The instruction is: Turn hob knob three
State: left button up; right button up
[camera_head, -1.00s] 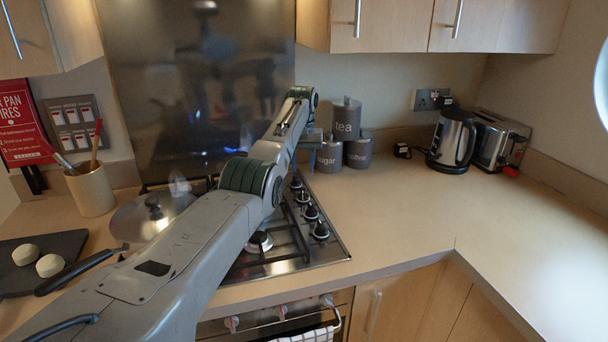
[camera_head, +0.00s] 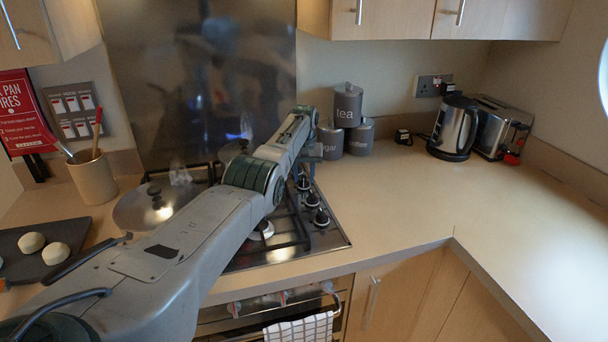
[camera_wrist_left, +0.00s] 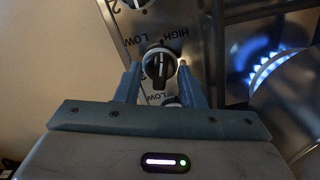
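A black hob knob (camera_wrist_left: 159,66) stands on the steel panel in the left wrist view, with HIGH and LOW printed above it and a "3" to its lower left. The two fingers of my left gripper (camera_wrist_left: 160,82) are open on either side of it, with small gaps visible. Another knob (camera_wrist_left: 136,3) is cut off at the top edge, and one more (camera_wrist_left: 172,102) is partly hidden by my gripper. In the head view my left arm reaches over the hob (camera_head: 335,238); its fingertips are hidden there. Several knobs (camera_head: 321,217) line the hob's right side. My right gripper is not in view.
A blue flame (camera_wrist_left: 263,65) burns on a burner beside the knobs. A lidded pan (camera_head: 140,212) stands on the hob's left. Grey canisters (camera_head: 347,103) stand behind, and a kettle (camera_head: 455,128) and toaster (camera_head: 503,128) at back right. The right worktop is clear.

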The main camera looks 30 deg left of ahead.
pick_arm(q)
jog(key=shift+f, duration=0.1)
jog(key=c, duration=0.7)
grip_shut()
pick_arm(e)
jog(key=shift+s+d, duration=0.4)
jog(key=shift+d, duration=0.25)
